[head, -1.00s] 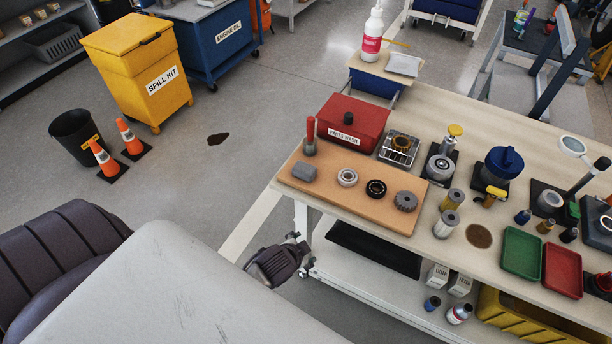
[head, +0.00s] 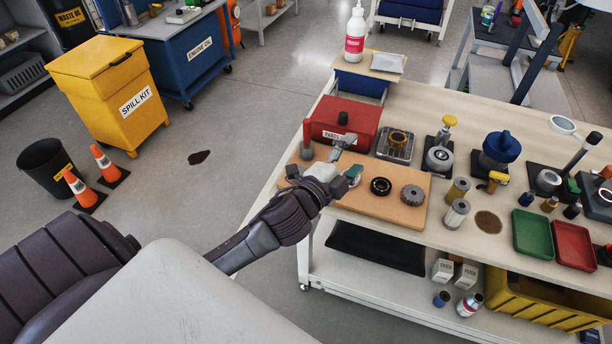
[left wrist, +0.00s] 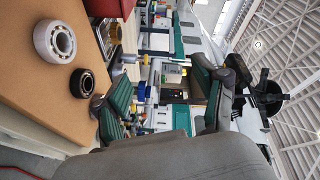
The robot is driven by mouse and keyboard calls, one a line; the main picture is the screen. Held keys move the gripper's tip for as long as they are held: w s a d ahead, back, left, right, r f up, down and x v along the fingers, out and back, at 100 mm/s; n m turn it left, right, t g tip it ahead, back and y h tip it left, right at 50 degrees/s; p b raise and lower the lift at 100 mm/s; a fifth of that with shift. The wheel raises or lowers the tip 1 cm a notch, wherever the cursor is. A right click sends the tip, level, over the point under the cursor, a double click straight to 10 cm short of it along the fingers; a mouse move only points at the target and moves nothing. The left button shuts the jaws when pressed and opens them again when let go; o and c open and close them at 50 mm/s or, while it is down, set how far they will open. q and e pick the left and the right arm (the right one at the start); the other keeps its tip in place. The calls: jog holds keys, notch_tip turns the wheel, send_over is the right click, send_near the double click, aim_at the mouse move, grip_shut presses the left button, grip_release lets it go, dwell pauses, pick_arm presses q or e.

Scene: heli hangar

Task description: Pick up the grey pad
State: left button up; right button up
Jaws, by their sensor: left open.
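The grey pad is not visible now; in the head view my left gripper (head: 349,157) and wrist cover the left part of the brown board (head: 395,210), where it lay earlier. The left gripper is open over the board's left half, its fingers spread and pointing right. In the left wrist view the open fingers (left wrist: 160,95) show green inner faces with nothing between them. A pale bearing ring (left wrist: 55,41) and a black bearing (left wrist: 82,83) lie on the board beside them. The pad is not seen there. My right gripper is not in view.
The red parts-wash box (head: 358,120) stands just behind the board. A black bearing (head: 380,187) and a gear (head: 412,195) sit right of the gripper. Filter cans (head: 456,214), a green tray (head: 532,234) and a red tray (head: 574,245) stand further right.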

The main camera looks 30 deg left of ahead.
pick_arm(q)
jog(key=w+d+r+m+g+h, duration=0.1)
jog(key=d+r+m+g+h, duration=0.1)
jog(key=d+r+m+h, duration=0.45)
jog(key=w+d+r+m+g+h, duration=0.1)
jog(key=w+r+m+h, duration=0.15)
jog(key=m+h, duration=0.8)
jog(key=m+g+y, duration=1.4)
jog(key=m, duration=0.6)
send_near(303, 170)
jog(key=x, duration=0.4)
jog(key=shift+d+f, duration=0.1)
jog(key=shift+d, duration=0.25)
jog(key=x, duration=0.2)
jog(key=p+x, duration=0.1)
jog(key=x, duration=0.1)
jog(key=shift+s+d+f, duration=0.15)
jog(key=shift+s+f, duration=0.05)
jog(key=shift+f, duration=0.1)
jog(key=shift+d+f, duration=0.1)
jog(key=shift+f, duration=0.25)
jog(key=c, duration=1)
jog(key=shift+c, duration=0.2)
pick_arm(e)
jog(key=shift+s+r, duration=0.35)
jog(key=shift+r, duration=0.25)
